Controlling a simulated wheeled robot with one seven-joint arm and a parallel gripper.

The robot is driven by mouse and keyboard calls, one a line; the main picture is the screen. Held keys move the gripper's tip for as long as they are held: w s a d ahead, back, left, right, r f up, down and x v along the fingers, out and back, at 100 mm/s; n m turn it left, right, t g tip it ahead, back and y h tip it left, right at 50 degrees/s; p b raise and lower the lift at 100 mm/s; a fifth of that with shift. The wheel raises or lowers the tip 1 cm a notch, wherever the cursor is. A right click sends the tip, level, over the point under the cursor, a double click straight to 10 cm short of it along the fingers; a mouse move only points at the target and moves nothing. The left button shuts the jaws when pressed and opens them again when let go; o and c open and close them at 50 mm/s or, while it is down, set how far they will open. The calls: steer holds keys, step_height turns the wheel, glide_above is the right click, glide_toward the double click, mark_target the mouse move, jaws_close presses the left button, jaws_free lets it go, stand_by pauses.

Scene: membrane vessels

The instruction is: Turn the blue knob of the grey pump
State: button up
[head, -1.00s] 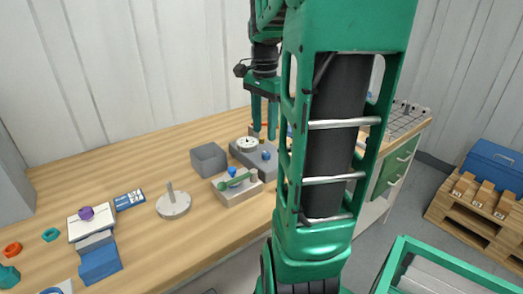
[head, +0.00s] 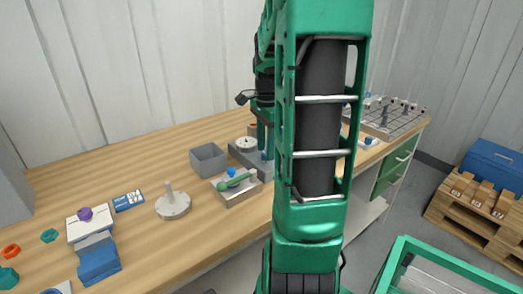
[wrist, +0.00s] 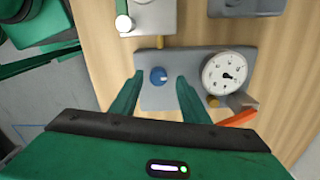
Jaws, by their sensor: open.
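The grey pump (wrist: 190,66) lies below my gripper in the wrist view, with a round white dial gauge (wrist: 225,73) on its right part. Its blue knob (wrist: 158,76) is on its left part, between my two green fingers. My gripper (wrist: 159,80) is open, one finger on each side of the knob and apart from it in the picture. How far the fingertips are above the pump's top is hard to tell. In the head view the pump (head: 243,155) stands on the bench, and my fingers (head: 266,140) reach down at its right; the knob is largely hidden there.
An orange piece (wrist: 237,118) lies near the gauge. A grey disc with a post (head: 173,205) is further left. Bare wood lies between.

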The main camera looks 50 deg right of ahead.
steer(key=shift+f, duration=0.4)
steer(key=shift+c, duration=0.4)
